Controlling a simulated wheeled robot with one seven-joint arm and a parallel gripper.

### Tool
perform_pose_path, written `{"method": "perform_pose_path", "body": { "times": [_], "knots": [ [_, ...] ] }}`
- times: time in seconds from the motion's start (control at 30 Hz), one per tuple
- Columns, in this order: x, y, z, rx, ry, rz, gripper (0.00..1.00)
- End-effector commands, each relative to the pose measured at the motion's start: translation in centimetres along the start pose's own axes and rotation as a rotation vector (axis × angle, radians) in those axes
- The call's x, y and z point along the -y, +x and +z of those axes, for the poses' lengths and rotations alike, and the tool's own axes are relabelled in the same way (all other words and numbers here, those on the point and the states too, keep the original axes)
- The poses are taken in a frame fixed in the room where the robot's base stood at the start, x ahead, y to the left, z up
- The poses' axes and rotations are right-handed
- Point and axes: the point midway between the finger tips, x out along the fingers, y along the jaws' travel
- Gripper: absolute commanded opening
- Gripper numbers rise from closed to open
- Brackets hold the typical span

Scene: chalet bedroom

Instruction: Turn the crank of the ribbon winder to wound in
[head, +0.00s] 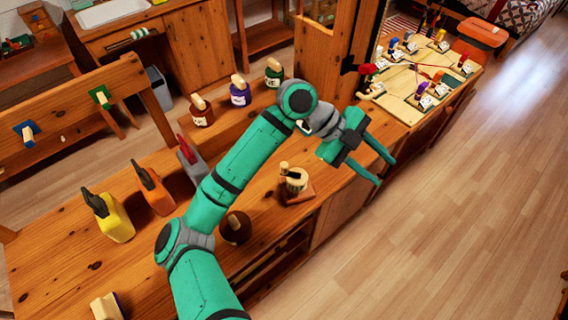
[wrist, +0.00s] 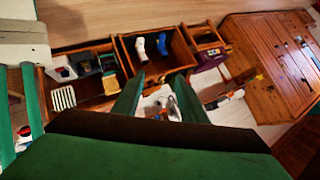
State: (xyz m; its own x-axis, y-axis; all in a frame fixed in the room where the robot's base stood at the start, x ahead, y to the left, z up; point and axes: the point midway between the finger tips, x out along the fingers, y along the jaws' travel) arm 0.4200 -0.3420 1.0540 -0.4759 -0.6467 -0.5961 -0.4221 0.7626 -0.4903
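What looks like the ribbon winder (head: 296,181) stands on the wooden bench top in the head view, near its front edge. It has a brown base, a cream drum and a light wooden knob on top, which seems to be its crank. My gripper (head: 386,172) is to the right of it and apart from it, past the bench's front edge. Its two green fingers are spread with nothing between them. The wrist view also shows the spread fingers of my gripper (wrist: 156,98); I cannot make out the winder there.
Spray bottles in yellow (head: 115,218), orange (head: 154,190) and grey (head: 190,160) stand left of my arm. Stoppered red (head: 201,112), purple (head: 240,92) and green (head: 274,73) jars stand behind. A wooden post (head: 325,55) rises behind my gripper. The floor (head: 450,210) at right is clear.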

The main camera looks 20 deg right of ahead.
Motion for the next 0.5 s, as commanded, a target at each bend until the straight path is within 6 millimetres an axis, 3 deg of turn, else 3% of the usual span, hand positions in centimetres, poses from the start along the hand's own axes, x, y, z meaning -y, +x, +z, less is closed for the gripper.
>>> {"method": "perform_pose_path", "body": {
  "times": [0.1, 0.3, 0.5],
  "knots": [
    [-1.7, -2.7, 4.3, 0.201, -0.101, 0.123, 0.39],
    [-4.7, -9.2, 10.3, 0.536, -0.288, 0.274, 0.39],
    [-6.7, -15.2, 13.3, 0.779, -0.429, 0.345, 0.39]
  ]
}}
